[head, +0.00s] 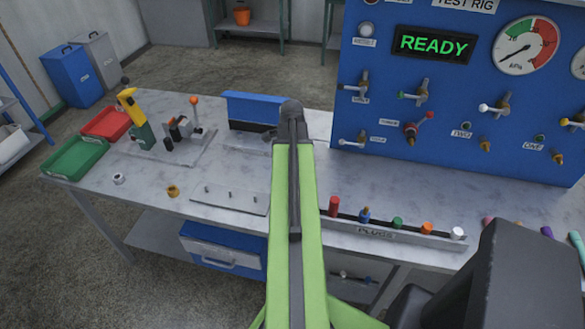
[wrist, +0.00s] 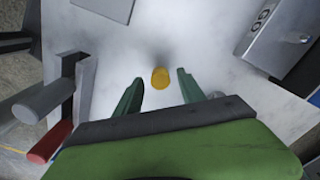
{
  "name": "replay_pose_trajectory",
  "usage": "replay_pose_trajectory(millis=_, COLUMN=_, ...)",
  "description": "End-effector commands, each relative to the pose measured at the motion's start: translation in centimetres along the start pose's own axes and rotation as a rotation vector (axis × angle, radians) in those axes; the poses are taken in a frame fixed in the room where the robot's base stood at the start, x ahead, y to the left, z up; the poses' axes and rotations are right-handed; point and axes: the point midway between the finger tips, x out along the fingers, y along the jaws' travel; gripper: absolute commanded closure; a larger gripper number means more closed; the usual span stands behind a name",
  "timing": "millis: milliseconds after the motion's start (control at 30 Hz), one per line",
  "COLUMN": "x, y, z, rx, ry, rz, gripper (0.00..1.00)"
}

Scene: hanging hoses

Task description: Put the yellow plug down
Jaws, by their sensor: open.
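The yellow plug (wrist: 160,77) shows in the wrist view as a small yellow round piece on the pale bench top. My gripper (wrist: 160,74) is open, with one green finger on each side of the plug and a visible gap to both. I cannot tell the height of the fingertips above the bench. In the head view my gripper is hidden behind my arm. A small yellow-brass piece (head: 173,191) lies on the bench there; I cannot tell if it is the same plug.
A rail labelled PLUGS (head: 375,232) holds several coloured plugs along the bench's front edge. A plate with pegs (head: 230,196) lies left of my arm. Red (head: 106,123) and green (head: 75,158) trays stand far left. The blue test rig (head: 460,110) rises behind.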

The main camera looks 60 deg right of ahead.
Motion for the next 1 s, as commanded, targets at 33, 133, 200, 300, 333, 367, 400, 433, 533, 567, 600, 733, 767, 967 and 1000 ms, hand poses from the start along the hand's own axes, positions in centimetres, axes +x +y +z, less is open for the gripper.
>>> replay_pose_trajectory(millis=33, x=-1.6, y=0.0, z=0.0, rx=0.0, ry=0.0, rz=0.0, gripper=0.53)
replay_pose_trajectory(millis=133, x=-3.7, y=0.0, z=0.0, rx=0.0, ry=0.0, rz=0.0, gripper=0.53)
replay_pose_trajectory(millis=200, x=-5.3, y=0.0, z=0.0, rx=0.0, ry=0.0, rz=0.0, gripper=0.53)
replay_pose_trajectory(millis=300, x=-7.6, y=0.0, z=0.0, rx=-0.001, ry=0.0, rz=0.0, gripper=0.53)
replay_pose_trajectory(millis=333, x=-8.3, y=0.0, z=0.0, rx=-0.001, ry=0.0, rz=0.0, gripper=0.53)
replay_pose_trajectory(millis=367, x=-8.9, y=0.0, z=0.1, rx=-0.001, ry=0.0, rz=0.001, gripper=0.53)
replay_pose_trajectory(millis=400, x=-9.6, y=0.0, z=0.1, rx=-0.001, ry=0.0, rz=0.001, gripper=0.53)
replay_pose_trajectory(millis=433, x=-10.1, y=0.0, z=0.1, rx=-0.001, ry=0.0, rz=0.001, gripper=0.53)
replay_pose_trajectory(millis=533, x=-11.0, y=0.0, z=0.1, rx=-0.001, ry=0.0, rz=0.001, gripper=0.53)
replay_pose_trajectory(millis=567, x=-11.1, y=0.0, z=0.1, rx=-0.001, ry=0.0, rz=0.001, gripper=0.53)
replay_pose_trajectory(millis=600, x=-11.2, y=0.0, z=0.1, rx=-0.001, ry=0.0, rz=0.001, gripper=0.53)
replay_pose_trajectory(millis=733, x=-10.9, y=0.0, z=0.1, rx=-0.001, ry=0.0, rz=0.001, gripper=0.53)
replay_pose_trajectory(millis=767, x=-10.9, y=0.0, z=0.1, rx=-0.001, ry=0.0, rz=0.001, gripper=0.53)
replay_pose_trajectory(millis=967, x=-10.9, y=-0.3, z=1.0, rx=-0.034, ry=0.0, rz=0.001, gripper=0.53)
replay_pose_trajectory(millis=1000, x=-10.9, y=-0.6, z=2.4, rx=-0.082, ry=-0.001, rz=0.001, gripper=0.53)
